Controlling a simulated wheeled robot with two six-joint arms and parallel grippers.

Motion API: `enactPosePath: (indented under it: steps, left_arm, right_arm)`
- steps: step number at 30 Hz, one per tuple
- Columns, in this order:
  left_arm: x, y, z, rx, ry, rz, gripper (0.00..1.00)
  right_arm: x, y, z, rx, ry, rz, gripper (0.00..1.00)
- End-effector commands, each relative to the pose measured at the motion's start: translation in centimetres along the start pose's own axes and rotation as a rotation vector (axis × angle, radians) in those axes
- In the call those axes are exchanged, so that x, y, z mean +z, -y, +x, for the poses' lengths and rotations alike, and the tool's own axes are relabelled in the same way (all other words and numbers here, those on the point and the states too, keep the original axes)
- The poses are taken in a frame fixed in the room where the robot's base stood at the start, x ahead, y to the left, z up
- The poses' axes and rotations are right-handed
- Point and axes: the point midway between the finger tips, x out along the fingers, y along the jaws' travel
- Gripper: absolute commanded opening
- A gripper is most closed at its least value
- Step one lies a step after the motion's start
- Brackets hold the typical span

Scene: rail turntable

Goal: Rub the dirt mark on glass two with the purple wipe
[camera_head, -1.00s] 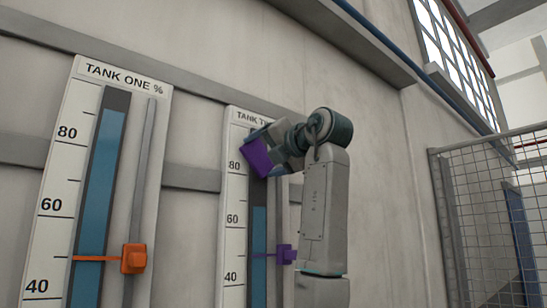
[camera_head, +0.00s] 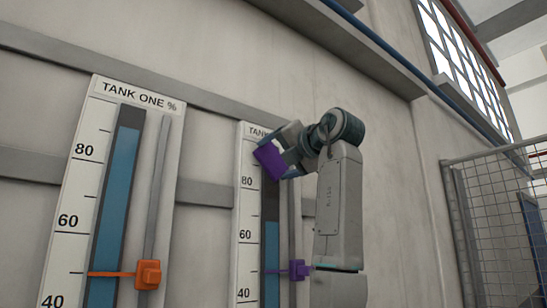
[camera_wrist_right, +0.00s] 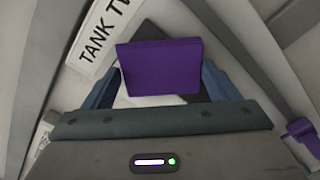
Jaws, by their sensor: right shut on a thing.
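The purple wipe (camera_head: 269,160) is a flat purple block held in my right gripper (camera_head: 284,152), at the upper part of the tank two gauge (camera_head: 247,205). In the right wrist view the wipe (camera_wrist_right: 160,68) sits between the two fingers of the gripper (camera_wrist_right: 160,85), which is shut on it. The wipe covers part of the dark glass of tank two (camera_head: 271,208); I cannot tell whether it touches the glass. No dirt mark can be made out; the wipe and gripper hide the top of the glass. My left gripper is not in view.
The tank one gauge (camera_head: 78,200) stands at the left with an orange slider pointer (camera_head: 148,275). A mesh fence (camera_head: 490,220) stands at the right.

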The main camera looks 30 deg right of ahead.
Motion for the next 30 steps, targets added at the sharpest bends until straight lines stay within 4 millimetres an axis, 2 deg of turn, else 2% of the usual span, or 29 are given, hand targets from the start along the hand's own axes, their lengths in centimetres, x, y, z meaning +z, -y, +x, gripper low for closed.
enactPosePath:
  steps: [7, 17, 30]
  left_arm:
    - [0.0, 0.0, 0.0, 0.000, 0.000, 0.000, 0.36]
    - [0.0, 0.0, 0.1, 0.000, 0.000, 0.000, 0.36]
    - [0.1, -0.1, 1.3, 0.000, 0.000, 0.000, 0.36]
  right_arm:
    - [1.5, 1.6, 0.0, -0.002, 0.000, 0.001, 0.63]
    - [1.6, 1.7, -0.1, -0.001, 0.000, 0.000, 0.63]
    - [1.6, 1.7, -4.1, 0.000, 0.003, 0.000, 0.63]
